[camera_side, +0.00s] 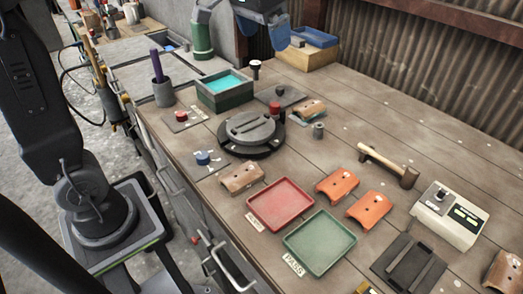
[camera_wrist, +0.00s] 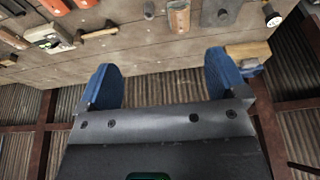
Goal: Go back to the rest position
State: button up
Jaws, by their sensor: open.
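My gripper (camera_side: 265,28) is at the top of the side view, raised above the back of the workbench (camera_side: 350,120). Its dark body and blue fingers are partly cut off by the frame edge. In the wrist view the two blue fingers (camera_wrist: 163,80) stand wide apart with nothing between them. The gripper is open and empty. Behind the fingers, the wrist view shows the bench edge and the corrugated wall (camera_wrist: 160,92).
The bench holds a red tray (camera_side: 281,204), a green tray (camera_side: 320,243), orange curved pieces (camera_side: 338,185), a round dark fixture (camera_side: 250,133), a mallet (camera_side: 390,165) and a meter box (camera_side: 449,213). A wooden block with a blue tray (camera_side: 314,37) stands near my gripper.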

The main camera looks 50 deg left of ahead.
jog(key=s+f+t, duration=0.1)
jog(key=s+f, duration=0.4)
jog(key=s, duration=0.5)
jog(key=s+d+f+t, duration=0.1)
jog(key=s+f, duration=0.4)
jog(key=s, duration=0.4)
jog(key=shift+s+d, duration=0.3)
jog(key=shift+s, duration=0.05)
